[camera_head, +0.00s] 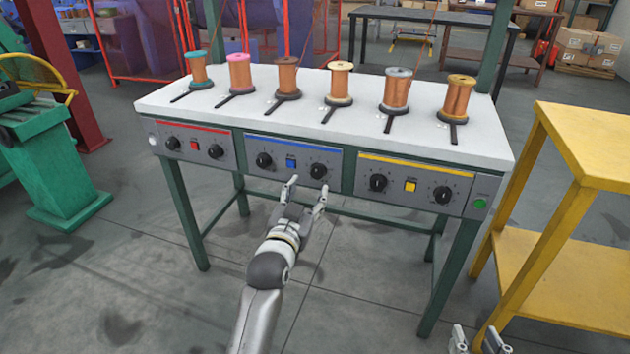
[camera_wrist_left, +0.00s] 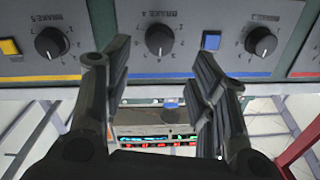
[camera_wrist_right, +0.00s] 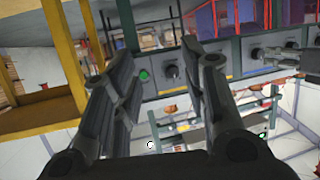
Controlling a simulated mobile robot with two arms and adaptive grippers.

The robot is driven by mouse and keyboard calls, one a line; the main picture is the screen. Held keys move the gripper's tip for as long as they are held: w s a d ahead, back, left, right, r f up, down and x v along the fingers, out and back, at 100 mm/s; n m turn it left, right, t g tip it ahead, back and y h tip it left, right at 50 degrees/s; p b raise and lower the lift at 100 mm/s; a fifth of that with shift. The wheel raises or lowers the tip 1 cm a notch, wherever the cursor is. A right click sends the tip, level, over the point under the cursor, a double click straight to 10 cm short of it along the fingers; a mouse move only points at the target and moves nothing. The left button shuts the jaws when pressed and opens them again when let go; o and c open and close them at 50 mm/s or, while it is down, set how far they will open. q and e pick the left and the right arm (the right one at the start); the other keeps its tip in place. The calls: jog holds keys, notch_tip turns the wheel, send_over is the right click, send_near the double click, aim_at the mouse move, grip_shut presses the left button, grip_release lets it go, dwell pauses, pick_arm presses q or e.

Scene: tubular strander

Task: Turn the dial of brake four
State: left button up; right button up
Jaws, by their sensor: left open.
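The dial of brake four is the black knob (camera_head: 318,170) on the right side of the blue-striped panel (camera_head: 280,157). In the left wrist view this dial (camera_wrist_left: 160,40) appears upside down, centred ahead of the fingers. My left gripper (camera_head: 306,187) is open and empty, just in front of and slightly below the dial, with no visible contact. In the left wrist view its fingers (camera_wrist_left: 160,62) stand apart on either side of the dial's line. My right gripper (camera_head: 477,338) is low at the bottom right, apart from the panels; its fingers (camera_wrist_right: 160,60) are open and empty.
Red-striped (camera_head: 186,144) and yellow-striped (camera_head: 415,183) panels with other dials flank the blue one. A blue button (camera_head: 291,163) sits left of the dial. Several wire spools stand on the white tabletop (camera_head: 290,108). A yellow table (camera_head: 580,150) stands at right.

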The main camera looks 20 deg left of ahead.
aim_at(316, 174)
pick_arm(q)
jog(key=w+b, duration=0.1)
jog(key=w, duration=0.5)
jog(key=shift+a+f+b, duration=0.1)
jog(key=shift+b, duration=0.2)
jog(key=shift+w, duration=0.55)
pick_arm(e)
notch_tip(316, 174, up, 9)
jog(key=w+a+t+y, duration=0.1)
jog(key=t, duration=0.4)
jog(key=shift+w+a+y, duration=0.25)
jog(key=shift+a+y, duration=0.1)
jog(key=shift+y, duration=0.05)
jog(key=shift+f, duration=0.1)
